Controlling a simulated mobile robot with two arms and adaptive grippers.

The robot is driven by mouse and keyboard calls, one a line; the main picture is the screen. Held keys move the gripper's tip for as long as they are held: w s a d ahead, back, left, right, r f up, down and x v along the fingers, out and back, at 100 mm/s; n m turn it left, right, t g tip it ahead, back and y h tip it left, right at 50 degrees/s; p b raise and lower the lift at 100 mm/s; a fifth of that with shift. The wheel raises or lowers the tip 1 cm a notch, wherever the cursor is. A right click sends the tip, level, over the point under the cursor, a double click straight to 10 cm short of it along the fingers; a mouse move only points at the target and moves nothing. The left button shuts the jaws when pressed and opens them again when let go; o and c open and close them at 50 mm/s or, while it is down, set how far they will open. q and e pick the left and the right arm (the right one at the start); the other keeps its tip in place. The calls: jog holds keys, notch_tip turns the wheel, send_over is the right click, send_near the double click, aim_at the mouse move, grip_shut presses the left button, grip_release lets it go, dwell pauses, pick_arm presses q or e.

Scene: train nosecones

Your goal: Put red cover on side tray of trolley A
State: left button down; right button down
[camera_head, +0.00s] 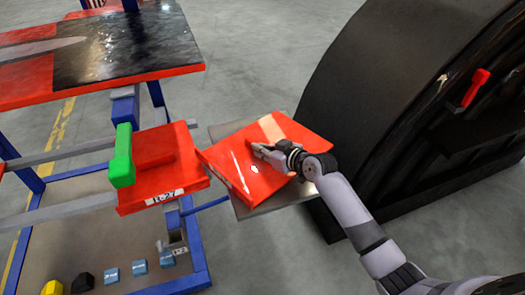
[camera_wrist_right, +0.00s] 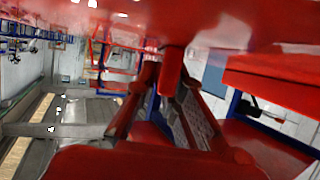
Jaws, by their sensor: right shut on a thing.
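The red cover (camera_head: 290,130), a flat square panel, is over a grey side tray (camera_head: 275,202) at the right of the trolley. The cover is turned relative to the tray, and its left corner sticks out past the tray. I cannot tell whether it touches the tray. My right gripper (camera_head: 264,152) reaches in from the lower right and is shut on the cover. In the right wrist view the cover (camera_wrist_right: 130,20) fills the top, with a red handle (camera_wrist_right: 171,72) between the fingers. My left gripper is not in view.
The blue-framed trolley (camera_head: 192,235) stands at left, with a red labelled box (camera_head: 180,185) and green handle (camera_head: 122,157) close to the cover. A black nosecone (camera_head: 360,70) with a red handle (camera_head: 474,88) stands at right. Small blue parts (camera_head: 139,267) lie on the lower shelf.

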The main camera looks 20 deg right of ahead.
aim_at(289, 177)
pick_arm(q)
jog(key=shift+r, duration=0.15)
pick_arm(e)
jog(key=shift+r, duration=0.1)
jog(key=c, duration=2.1)
grip_release()
jog(key=shift+f, duration=0.2)
jog(key=shift+c, duration=0.2)
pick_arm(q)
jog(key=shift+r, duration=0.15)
pick_arm(e)
jog(key=o, duration=0.5)
jog(key=shift+c, duration=0.2)
jog(key=shift+r, duration=0.2)
